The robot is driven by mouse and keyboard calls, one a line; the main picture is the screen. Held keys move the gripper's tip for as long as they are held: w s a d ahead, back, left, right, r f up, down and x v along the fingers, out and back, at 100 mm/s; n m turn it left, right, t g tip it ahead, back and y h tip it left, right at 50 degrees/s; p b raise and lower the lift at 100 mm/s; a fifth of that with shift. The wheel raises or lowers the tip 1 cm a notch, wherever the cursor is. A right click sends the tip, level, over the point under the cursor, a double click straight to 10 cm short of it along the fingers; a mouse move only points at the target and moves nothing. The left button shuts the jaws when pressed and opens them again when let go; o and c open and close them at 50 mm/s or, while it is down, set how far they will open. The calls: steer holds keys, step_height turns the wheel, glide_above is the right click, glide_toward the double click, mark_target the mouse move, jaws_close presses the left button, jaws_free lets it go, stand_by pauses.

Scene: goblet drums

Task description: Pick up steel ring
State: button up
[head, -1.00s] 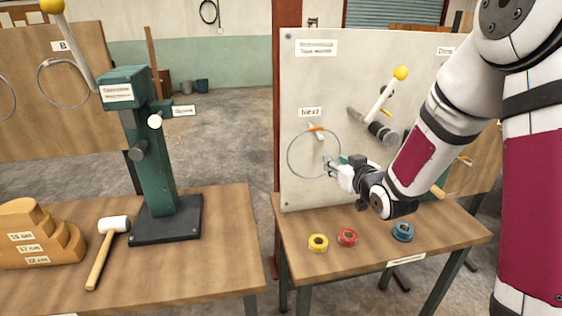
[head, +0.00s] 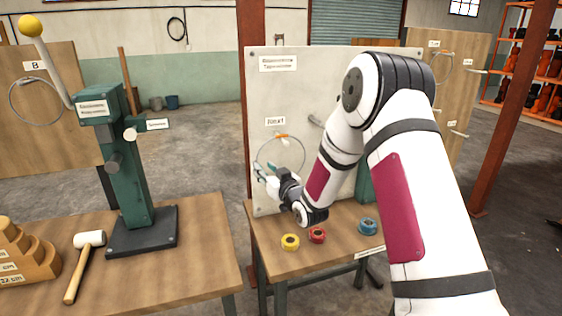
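A thin steel ring (head: 304,156) with an orange mark at its top hangs on a peg below the "Next" label on the white panel (head: 330,80). My gripper (head: 260,174) is in front of the ring's lower left part, its fingers pointing left. The two fingertips look apart, so it appears open. Part of the ring's lower edge is hidden behind the gripper. I cannot tell whether a finger touches the ring.
A green stand (head: 130,170) and a mallet (head: 84,265) are on the left table. Another ring (head: 12,103) hangs on board B.

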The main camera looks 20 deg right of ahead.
steer(key=shift+w+a+r, duration=0.1)
steer(key=shift+w+a, duration=0.1)
steer(key=shift+w, duration=0.7)
steer(key=shift+w+a, duration=0.2)
steer(key=shift+w, duration=0.65)
steer(key=shift+w+a+r, duration=0.1)
steer(key=shift+w+a, duration=0.1)
steer(key=shift+w, duration=0.7)
jaws_close()
